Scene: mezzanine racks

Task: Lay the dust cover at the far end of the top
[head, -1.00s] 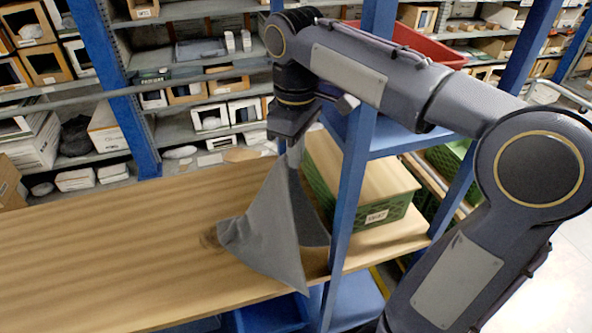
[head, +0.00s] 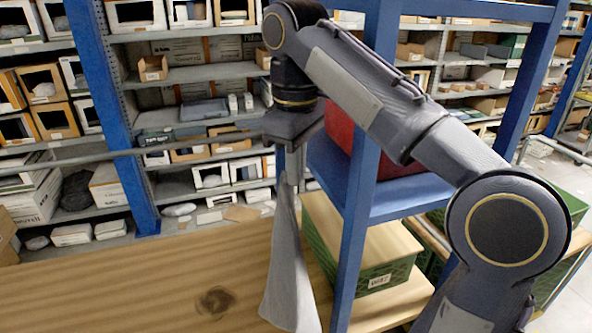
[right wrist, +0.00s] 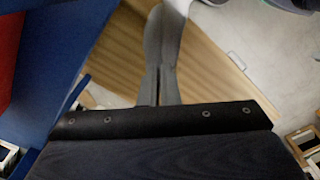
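The dust cover (head: 287,265) is a grey cloth hanging in a narrow fold from my right gripper (head: 291,172) in the head view. The gripper is shut on its upper end, above the wooden top (head: 110,285) and left of a blue post. The cover's lower end reaches down near the front of the top; I cannot tell whether it touches the wood. In the right wrist view, grey shapes of the fingers and cover (right wrist: 160,50) run together in front of the wood, so the grip itself is unclear there. My left gripper is not in view.
A blue post (head: 356,210) stands close right of the cover. Behind it is a green crate (head: 375,270) with a wooden lid, and a red bin (head: 340,128) on a blue shelf. The top's left part is clear except for a dark round mark (head: 215,302). Stocked racks stand behind.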

